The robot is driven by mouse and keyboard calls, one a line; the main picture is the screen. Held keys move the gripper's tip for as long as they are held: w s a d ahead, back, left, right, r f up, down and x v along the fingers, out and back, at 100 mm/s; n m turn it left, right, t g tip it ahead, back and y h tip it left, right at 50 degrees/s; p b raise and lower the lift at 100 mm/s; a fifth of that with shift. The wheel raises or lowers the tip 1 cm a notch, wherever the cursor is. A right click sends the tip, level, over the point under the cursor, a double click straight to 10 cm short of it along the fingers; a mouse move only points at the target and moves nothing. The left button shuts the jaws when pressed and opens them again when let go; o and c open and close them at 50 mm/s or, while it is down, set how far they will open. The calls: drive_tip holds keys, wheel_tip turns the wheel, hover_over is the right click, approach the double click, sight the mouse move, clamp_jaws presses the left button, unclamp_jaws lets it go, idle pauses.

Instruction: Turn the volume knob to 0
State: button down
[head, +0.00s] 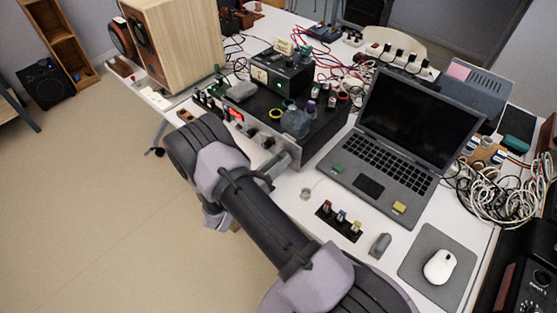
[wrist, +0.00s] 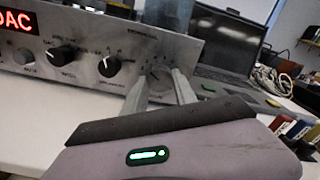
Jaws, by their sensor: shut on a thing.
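The silver-fronted amplifier (wrist: 95,35) fills the upper part of the wrist view, with a red lit display (wrist: 17,22) at its left. Its rightmost knob, the volume knob (wrist: 157,73), is silver with a marked scale around it. My gripper (wrist: 161,80) has one finger on each side of this knob and is shut on it. The pointer and the small scale marks are too blurred to read. In the head view my gripper (head: 277,164) is at the right part of the amplifier's front (head: 250,130), and the knob is hidden there.
Two black knobs (wrist: 61,53) (wrist: 108,66) sit left of the gripped knob. A laptop (head: 400,130) stands right of the amplifier. Jars and a black box (head: 280,75) sit on top. Small coloured connectors (head: 341,219) and a mouse (head: 440,266) lie nearer me.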

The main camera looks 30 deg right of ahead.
drive_tip(key=n+p, duration=0.1)
drive_tip(key=n, duration=0.3)
drive_tip(key=shift+n, duration=0.3)
drive_tip(key=n+p, duration=0.1)
drive_tip(key=n, duration=0.2)
drive_tip(key=shift+n, duration=0.4)
drive_tip(key=n, duration=0.3)
drive_tip(key=shift+p, duration=0.3)
drive_tip(key=shift+n, duration=2)
drive_tip(key=c, duration=1)
unclamp_jaws()
